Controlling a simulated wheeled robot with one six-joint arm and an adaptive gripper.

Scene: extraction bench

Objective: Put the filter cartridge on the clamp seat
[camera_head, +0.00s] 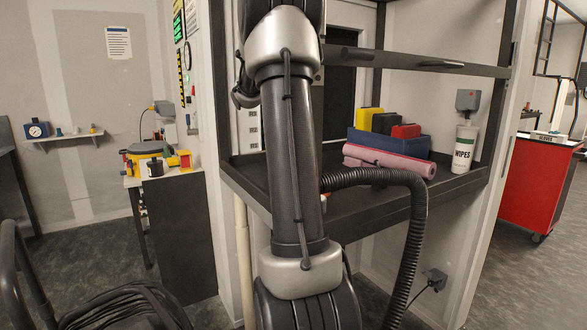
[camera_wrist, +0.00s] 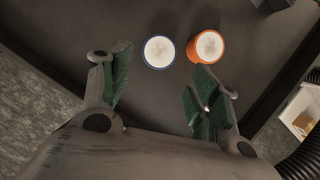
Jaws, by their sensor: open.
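In the wrist view two round, white-topped pieces stand side by side on a dark surface. One has a blue rim (camera_wrist: 159,51); the other has an orange rim and side (camera_wrist: 208,47). I cannot tell which, if either, is the filter cartridge. My gripper (camera_wrist: 160,72) is open and empty, its green-padded fingers spread on the near side of these pieces. The blue-rimmed piece lies just beyond the gap, and the orange one lies beyond the right finger. I cannot make out the clamp seat. In the head view my arm hides the gripper.
The dark shelf (camera_head: 450,192) holds a blue bin (camera_head: 405,143) with yellow, black and red blocks, a pink roll (camera_head: 395,161) and a wipes canister (camera_head: 464,150). A black hose (camera_head: 412,240) curves beside my arm. A side bench (camera_head: 180,215) with yellow equipment stands left.

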